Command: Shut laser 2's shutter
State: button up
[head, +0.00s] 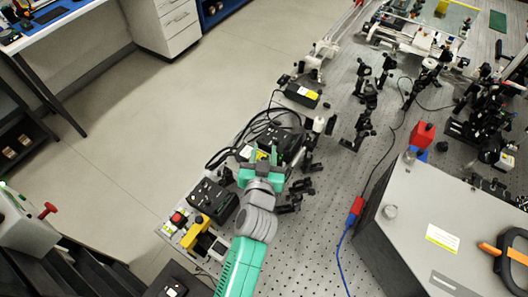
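My gripper (264,160) is at the end of the grey and teal arm, over the near left part of the optical bench (315,240). Its fingers point away from the camera at a black box with cables (287,138). I cannot tell whether they touch it or whether they are open or shut. Another black box with a yellow label (303,93) stands farther back, and a third black box (214,201) stands nearer, left of my arm. No label that reads laser 2 is legible, and I cannot make out its shutter or the shutter's state.
Black cables (247,131) loop left of the gripper. Several black optic mounts (362,132) stand to the right. A large grey box (440,205) fills the right side. A yellow part (197,232) and a red button (178,218) are at the near left edge.

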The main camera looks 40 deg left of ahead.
jog(key=v, duration=0.7)
jog(key=shift+s+d, duration=0.1)
jog(key=shift+s+d+r, duration=0.1)
jog(key=shift+s+d, duration=0.1)
